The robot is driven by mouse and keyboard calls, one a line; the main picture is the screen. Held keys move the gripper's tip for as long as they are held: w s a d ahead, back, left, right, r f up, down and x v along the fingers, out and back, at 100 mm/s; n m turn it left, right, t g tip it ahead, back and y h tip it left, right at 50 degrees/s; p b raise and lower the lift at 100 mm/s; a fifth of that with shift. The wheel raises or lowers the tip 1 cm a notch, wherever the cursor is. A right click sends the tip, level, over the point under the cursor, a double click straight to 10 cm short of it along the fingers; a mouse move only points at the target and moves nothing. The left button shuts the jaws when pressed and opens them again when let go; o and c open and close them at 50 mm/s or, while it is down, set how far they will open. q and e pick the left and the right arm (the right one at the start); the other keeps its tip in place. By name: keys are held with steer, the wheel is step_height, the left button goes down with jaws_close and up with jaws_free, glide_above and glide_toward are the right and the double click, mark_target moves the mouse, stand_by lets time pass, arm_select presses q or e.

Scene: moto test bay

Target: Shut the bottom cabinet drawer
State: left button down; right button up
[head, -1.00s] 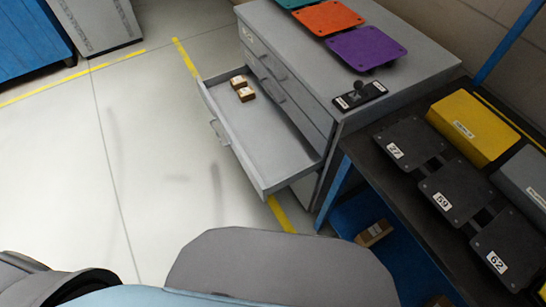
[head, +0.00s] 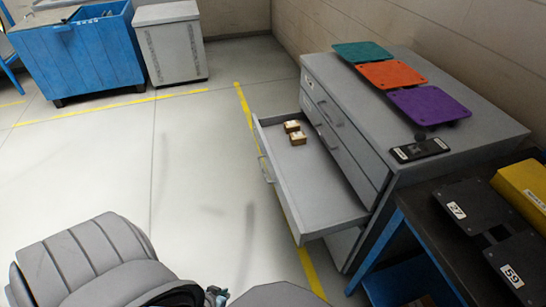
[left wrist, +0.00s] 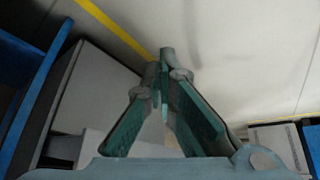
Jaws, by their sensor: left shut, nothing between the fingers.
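The grey cabinet (head: 432,72) stands at the right in the head view. Its low drawer (head: 335,213) is pulled far out to the left, with a handle (head: 266,170) on its front. Two small brown boxes (head: 296,132) lie inside at the far end. The drawers above it are shut. My left gripper (head: 215,297) shows only partly at the bottom edge, well short of the drawer and apart from it. In the left wrist view its fingers (left wrist: 166,62) are shut with nothing between them. My right gripper is not in view.
Teal, orange and purple plates (head: 430,105) and a black device (head: 420,150) lie on the cabinet top. A dark bench (head: 440,235) with numbered plates stands at the right. The floor (head: 190,160) left of the drawer is clear. A blue bin (head: 95,60) stands far back.

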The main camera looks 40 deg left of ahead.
arm_select(q)
steer(key=w+a+f+n+t+b, duration=0.35)
steer(key=w+b, duration=0.25)
steer(key=w, duration=0.3)
steer(key=w+a+r+n+t+y+b, duration=0.2)
steer(key=w+a+r+n+t+b, duration=0.2)
steer(key=w+r+n+t+b, duration=1.1)
steer(key=w+d+f+m+g+b, duration=0.1)
steer(key=w+m+g+b, duration=0.1)
steer(key=w+g, duration=0.4)
steer(key=w+b, duration=0.1)
steer(key=w, duration=0.4)
steer(key=shift+m, duration=0.35)
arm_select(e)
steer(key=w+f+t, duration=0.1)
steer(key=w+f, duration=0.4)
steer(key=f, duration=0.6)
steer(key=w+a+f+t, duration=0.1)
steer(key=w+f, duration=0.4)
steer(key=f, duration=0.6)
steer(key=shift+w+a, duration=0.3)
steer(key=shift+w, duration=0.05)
arm_select(q)
steer(key=shift+w+d+f+g, duration=0.1)
steer(key=shift+w+g, duration=0.1)
steer(key=shift+g, duration=0.05)
